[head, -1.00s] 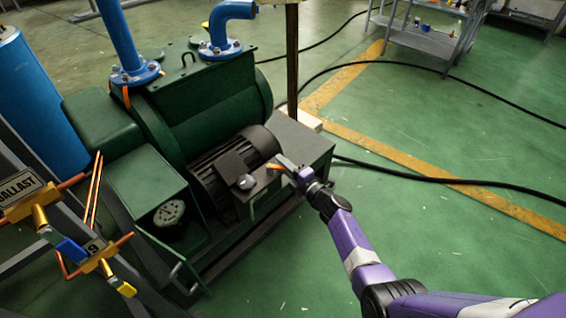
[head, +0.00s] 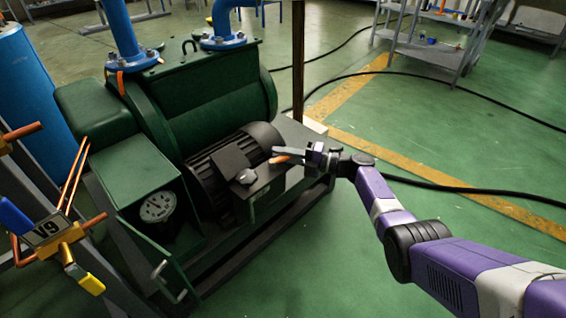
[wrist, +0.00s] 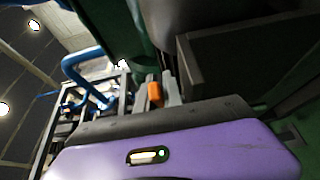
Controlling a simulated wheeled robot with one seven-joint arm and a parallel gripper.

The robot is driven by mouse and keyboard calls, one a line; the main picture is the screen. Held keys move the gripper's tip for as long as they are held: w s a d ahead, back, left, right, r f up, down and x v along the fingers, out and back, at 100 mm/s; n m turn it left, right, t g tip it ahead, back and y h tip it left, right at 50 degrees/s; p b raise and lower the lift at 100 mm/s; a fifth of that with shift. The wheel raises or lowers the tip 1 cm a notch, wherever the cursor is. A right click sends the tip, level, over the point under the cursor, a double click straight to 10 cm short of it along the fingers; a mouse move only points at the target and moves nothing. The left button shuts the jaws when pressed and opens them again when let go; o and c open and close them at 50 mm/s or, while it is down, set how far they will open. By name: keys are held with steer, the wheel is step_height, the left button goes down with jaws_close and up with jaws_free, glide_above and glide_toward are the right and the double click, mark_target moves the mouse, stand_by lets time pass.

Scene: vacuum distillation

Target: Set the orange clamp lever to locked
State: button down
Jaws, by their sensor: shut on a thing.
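My gripper (head: 288,155) is to the right of the green pump's motor, with its fingers pointing left. It is shut on a small orange piece (head: 281,160). In the wrist view the orange piece (wrist: 154,94) shows between the grey fingers. I cannot tell whether this piece is the clamp lever. Another orange strip (head: 121,83), lever-like, hangs below the flange of the left blue pipe, well away from my gripper. Whether that strip is locked is too small to tell.
The green pump (head: 215,95) has a motor (head: 212,178) and a gauge (head: 157,207). A valve manifold marked V9 (head: 50,235) stands at the left front. Black cables cross the floor. Open green floor (head: 340,255) lies at the right, with a shelf (head: 425,50) behind.

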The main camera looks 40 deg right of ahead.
steer(key=shift+w+f+y+b, duration=0.1)
steer(key=shift+y+b, duration=0.2)
steer(key=c, duration=1.8)
jaws_free()
steer(key=shift+o, duration=0.2)
steer(key=p+v, duration=0.1)
steer(key=v, duration=0.6)
steer(key=shift+s+d+p, duration=0.2)
steer(key=shift+s+p, duration=0.05)
steer(key=shift+p, duration=0.15)
